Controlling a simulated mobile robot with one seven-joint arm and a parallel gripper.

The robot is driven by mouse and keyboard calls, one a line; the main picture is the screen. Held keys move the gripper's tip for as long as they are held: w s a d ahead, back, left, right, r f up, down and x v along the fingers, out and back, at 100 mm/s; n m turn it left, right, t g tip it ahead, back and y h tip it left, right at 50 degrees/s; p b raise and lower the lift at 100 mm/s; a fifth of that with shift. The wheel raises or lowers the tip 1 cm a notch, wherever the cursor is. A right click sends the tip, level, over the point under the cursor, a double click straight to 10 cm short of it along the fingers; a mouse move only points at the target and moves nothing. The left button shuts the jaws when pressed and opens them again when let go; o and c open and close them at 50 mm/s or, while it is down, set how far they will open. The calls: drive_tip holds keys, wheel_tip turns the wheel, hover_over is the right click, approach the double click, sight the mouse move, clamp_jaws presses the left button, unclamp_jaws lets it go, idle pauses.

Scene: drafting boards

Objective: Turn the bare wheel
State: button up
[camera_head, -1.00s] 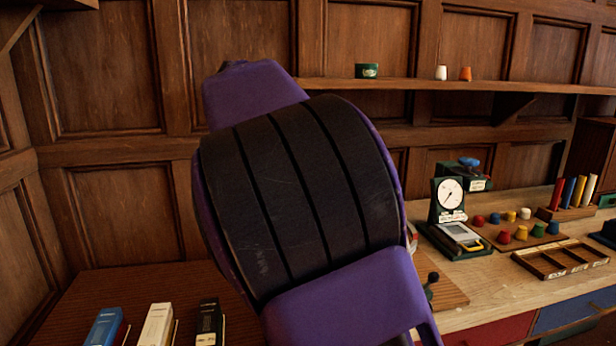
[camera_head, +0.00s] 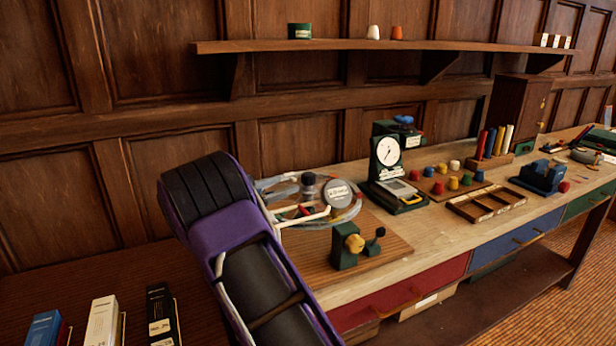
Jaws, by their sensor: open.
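A small blue handwheel-like part (camera_head: 403,119) tops a dark green box behind the dial gauge. A yellow knob (camera_head: 355,243) sits on a green block beside a black-knobbed lever (camera_head: 376,238). I cannot tell for sure which of these is the bare wheel. My gripper is not visible; only arm links show.
A white dial gauge (camera_head: 388,152) stands right of the rim. Coloured pegs (camera_head: 453,183), a wooden divided tray (camera_head: 485,204) and a blue block (camera_head: 541,177) lie farther right. Upright boxes (camera_head: 103,320) stand at the lower left. A shelf (camera_head: 350,45) crosses the wall.

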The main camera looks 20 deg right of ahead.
sight(303, 178)
drive_tip(key=x, duration=1)
drive_tip(key=shift+a, duration=0.1)
drive_tip(key=shift+c, duration=0.2)
clamp_jaws()
